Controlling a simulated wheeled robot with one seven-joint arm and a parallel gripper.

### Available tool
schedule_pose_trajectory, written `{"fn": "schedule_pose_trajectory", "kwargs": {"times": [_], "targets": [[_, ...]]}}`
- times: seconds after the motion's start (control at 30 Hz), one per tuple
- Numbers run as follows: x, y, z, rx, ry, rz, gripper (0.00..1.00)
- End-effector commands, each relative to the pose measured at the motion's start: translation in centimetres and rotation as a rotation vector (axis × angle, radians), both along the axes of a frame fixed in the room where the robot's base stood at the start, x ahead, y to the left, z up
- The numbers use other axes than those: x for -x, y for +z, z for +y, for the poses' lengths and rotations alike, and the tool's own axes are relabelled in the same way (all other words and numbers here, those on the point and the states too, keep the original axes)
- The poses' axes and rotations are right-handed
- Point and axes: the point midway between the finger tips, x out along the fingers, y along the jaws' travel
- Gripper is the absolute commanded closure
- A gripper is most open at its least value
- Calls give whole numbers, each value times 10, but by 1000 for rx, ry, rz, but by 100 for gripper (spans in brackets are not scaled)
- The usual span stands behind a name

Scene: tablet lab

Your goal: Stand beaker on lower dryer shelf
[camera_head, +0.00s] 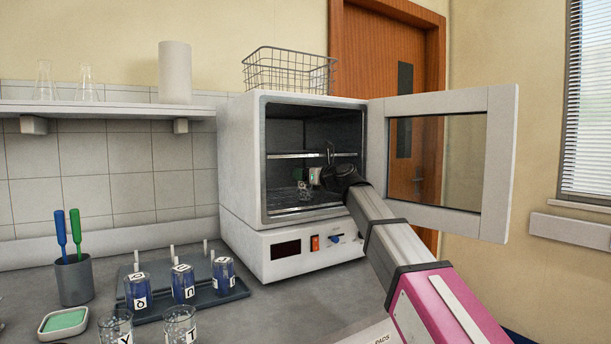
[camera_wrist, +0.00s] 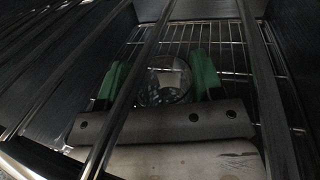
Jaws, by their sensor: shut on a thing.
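The dryer (camera_head: 240,160) stands on the bench with its door (camera_head: 498,165) swung open to the right. My gripper (camera_head: 312,177) reaches into its chamber, below the upper shelf (camera_head: 285,155). It is shut on a clear glass beaker (camera_head: 304,190), which hangs low in the chamber. In the wrist view, the beaker (camera_wrist: 168,82) sits between the two green fingers (camera_wrist: 160,84), over the wire lower shelf (camera_wrist: 215,35). Rods of the upper shelf cross close in front of the wrist camera. I cannot tell whether the beaker's base touches the lower shelf.
A wire basket (camera_head: 288,72) sits on top of the dryer. On the bench are a dark tray (camera_head: 205,300) with blue labelled containers, two glass beakers in front, and a cup (camera_head: 75,280) with two tools. A wall shelf (camera_head: 110,108) is at left.

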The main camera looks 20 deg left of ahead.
Motion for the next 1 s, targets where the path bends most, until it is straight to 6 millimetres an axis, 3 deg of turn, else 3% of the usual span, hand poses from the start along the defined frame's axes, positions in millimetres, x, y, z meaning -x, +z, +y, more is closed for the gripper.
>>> {"fn": "schedule_pose_trajectory", "kwargs": {"times": [0.17,0.2,0.27,0.67,1.0], "targets": [[0,-2,0,0,0,0,68],[0,-2,0,0,0,0,33],[0,-2,0,0,0,0,14],[2,0,-5,-1,-1,0,14],[28,-1,-62,-1,-2,0,14]]}}
